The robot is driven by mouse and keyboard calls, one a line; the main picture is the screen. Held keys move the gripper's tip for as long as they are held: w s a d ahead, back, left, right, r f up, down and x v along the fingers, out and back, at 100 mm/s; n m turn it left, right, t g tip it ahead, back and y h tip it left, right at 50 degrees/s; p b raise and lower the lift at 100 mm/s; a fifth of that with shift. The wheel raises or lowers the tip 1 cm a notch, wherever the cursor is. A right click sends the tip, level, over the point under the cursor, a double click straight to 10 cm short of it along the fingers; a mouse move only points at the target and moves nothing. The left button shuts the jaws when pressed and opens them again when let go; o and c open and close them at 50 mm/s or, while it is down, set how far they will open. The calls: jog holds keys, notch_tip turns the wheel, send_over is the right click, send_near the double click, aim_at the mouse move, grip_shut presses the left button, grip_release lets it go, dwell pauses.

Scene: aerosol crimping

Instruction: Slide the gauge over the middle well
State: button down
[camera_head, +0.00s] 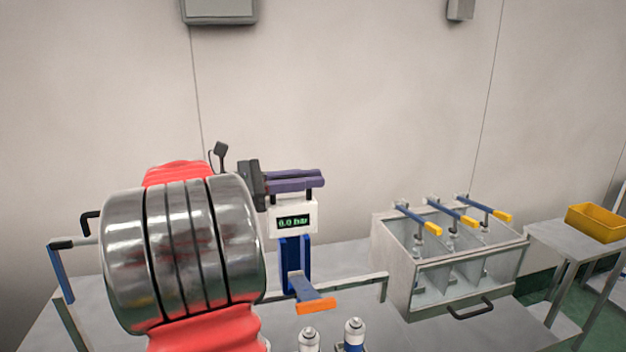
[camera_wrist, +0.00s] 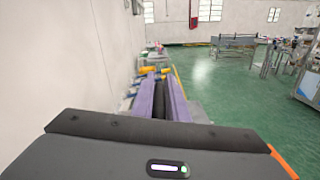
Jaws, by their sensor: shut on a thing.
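The gauge (camera_head: 292,222) is a white box with a green "0.0 bar" readout on a blue body, with an orange-ended lever below. It stands left of the three-bay tank (camera_head: 455,284), whose clear front shows dividers. The middle well (camera_head: 455,256) is the bay under the middle yellow-tipped lever, well to the right of the gauge. My gripper (camera_head: 318,180), with purple fingers, is shut at the top of the gauge. In the wrist view the fingers (camera_wrist: 160,90) close on a dark bar; the gauge's body is hidden there.
A rail (camera_head: 340,285) runs along the bench toward the tank. Two small cans (camera_head: 354,336) stand at the front of the bench. A yellow bin (camera_head: 597,222) sits on a side table at right. A wall is close behind the bench.

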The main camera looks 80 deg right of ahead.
jog(key=shift+d+r, duration=0.1)
jog(key=shift+r, duration=0.05)
jog(key=c, duration=1.8)
grip_release()
notch_tip(320, 180, up, 10)
jog(key=shift+f, duration=0.15)
jog(key=shift+s, duration=0.1)
